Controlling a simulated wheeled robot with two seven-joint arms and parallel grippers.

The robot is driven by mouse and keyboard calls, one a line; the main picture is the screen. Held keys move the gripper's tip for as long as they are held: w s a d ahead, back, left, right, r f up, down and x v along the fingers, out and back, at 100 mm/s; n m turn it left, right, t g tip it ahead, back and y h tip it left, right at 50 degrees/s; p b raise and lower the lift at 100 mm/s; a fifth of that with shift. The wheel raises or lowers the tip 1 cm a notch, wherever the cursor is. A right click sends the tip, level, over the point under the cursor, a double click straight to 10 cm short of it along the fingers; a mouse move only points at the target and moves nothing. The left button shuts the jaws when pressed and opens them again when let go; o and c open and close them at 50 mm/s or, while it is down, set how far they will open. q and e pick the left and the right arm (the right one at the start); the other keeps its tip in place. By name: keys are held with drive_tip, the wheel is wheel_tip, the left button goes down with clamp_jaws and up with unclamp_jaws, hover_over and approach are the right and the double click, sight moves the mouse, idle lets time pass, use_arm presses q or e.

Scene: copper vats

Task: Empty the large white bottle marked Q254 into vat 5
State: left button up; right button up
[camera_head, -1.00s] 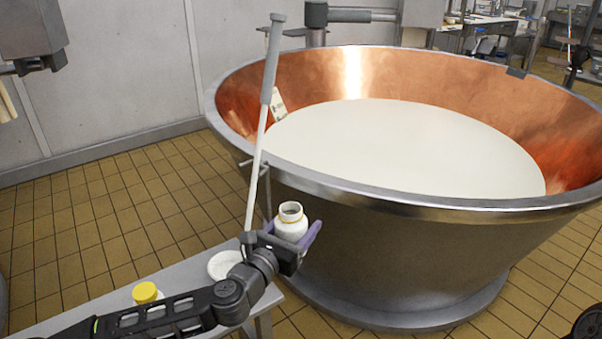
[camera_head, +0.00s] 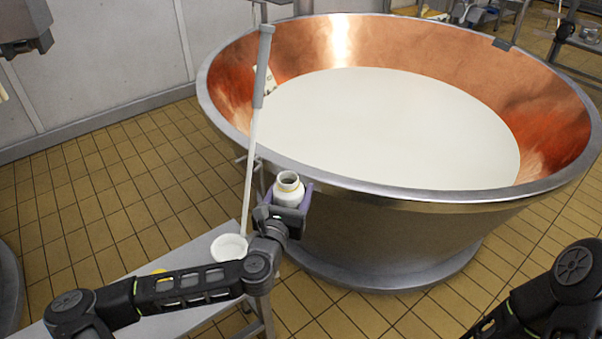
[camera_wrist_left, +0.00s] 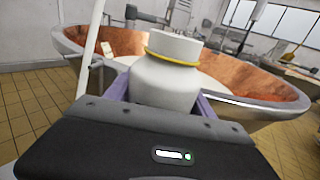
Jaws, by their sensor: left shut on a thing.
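A white bottle (camera_head: 288,189) with an open, uncapped mouth stands upright between the purple fingers of my left gripper (camera_head: 290,203). The gripper is shut on it, just outside the near rim of the vat. In the left wrist view the bottle (camera_wrist_left: 165,83) shows a yellow ring at its neck; no marking can be read on it. The large copper vat (camera_head: 400,198) holds a white liquid (camera_head: 390,125) well below its rim. A small label sits on its inner left wall, too small to read. My right arm shows at the lower right, but its gripper is out of view.
A grey bench (camera_head: 120,290) stands left of the vat with a white round dish (camera_head: 229,247) on it. A yellow object there is mostly hidden by my left arm. A long pole (camera_head: 255,120) leans up beside the vat rim. Tiled floor is free at left.

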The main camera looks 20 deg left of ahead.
sight(284, 202)
idle(0.5)
use_arm(q)
drive_tip(key=s, duration=0.1)
drive_tip(key=s+r, duration=0.2)
drive_tip(key=s, duration=0.1)
drive_tip(key=shift+s+r, duration=0.1)
